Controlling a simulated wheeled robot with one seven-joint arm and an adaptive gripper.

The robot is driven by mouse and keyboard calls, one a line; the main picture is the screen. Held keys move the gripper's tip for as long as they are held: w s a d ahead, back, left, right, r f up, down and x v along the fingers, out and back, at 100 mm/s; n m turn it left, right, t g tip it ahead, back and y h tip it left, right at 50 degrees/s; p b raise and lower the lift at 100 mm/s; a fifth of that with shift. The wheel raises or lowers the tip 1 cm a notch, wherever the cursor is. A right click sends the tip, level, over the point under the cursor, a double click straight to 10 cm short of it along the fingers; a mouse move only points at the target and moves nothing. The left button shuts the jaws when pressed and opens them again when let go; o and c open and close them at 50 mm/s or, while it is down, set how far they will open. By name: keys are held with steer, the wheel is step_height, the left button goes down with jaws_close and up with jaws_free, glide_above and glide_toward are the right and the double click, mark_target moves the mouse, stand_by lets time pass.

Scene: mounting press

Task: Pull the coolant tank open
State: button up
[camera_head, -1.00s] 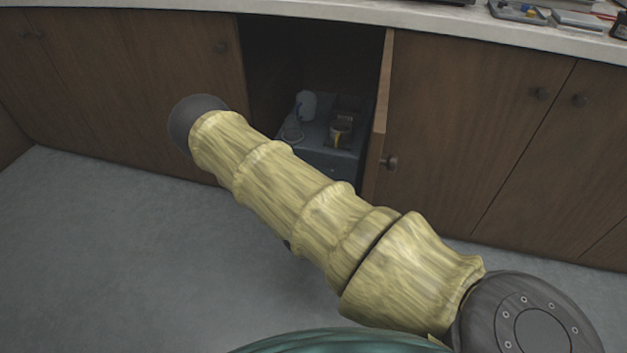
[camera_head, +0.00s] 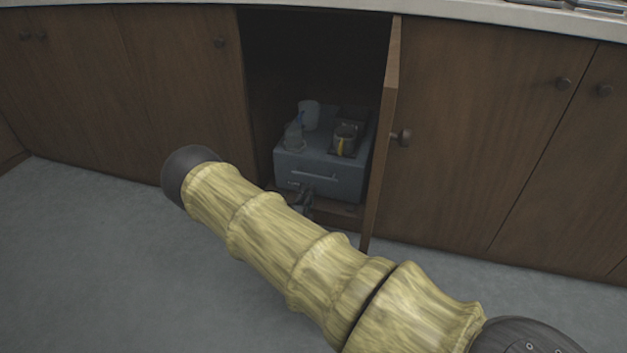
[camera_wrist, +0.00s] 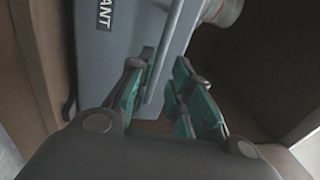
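The coolant tank (camera_head: 345,183) is a grey box on the floor of the open cabinet, with a pale bar handle (camera_head: 313,176) on its front. In the wrist view the tank (camera_wrist: 115,60) fills the upper left, with a label (camera_wrist: 104,15) whose visible letters read "ANT". The handle (camera_wrist: 168,45) runs as a slanted bar towards my fingers. My gripper (camera_wrist: 165,95) is open; the handle's near end lies between the fingers, closer to the left one. In the head view my gripper (camera_head: 303,200) shows small and dark just below the handle, partly hidden by my arm.
A hinged cabinet door (camera_head: 380,150) stands open at the right of the tank. A white cylinder (camera_head: 309,115), a pale object (camera_head: 293,136) and a dark item with yellow (camera_head: 345,140) sit on the tank. Closed cabinets flank the opening; the floor (camera_head: 90,260) in front is clear.

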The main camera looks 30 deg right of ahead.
mark_target(313, 176)
steer(key=shift+b+x, duration=1.7)
steer(key=shift+x, duration=2.25)
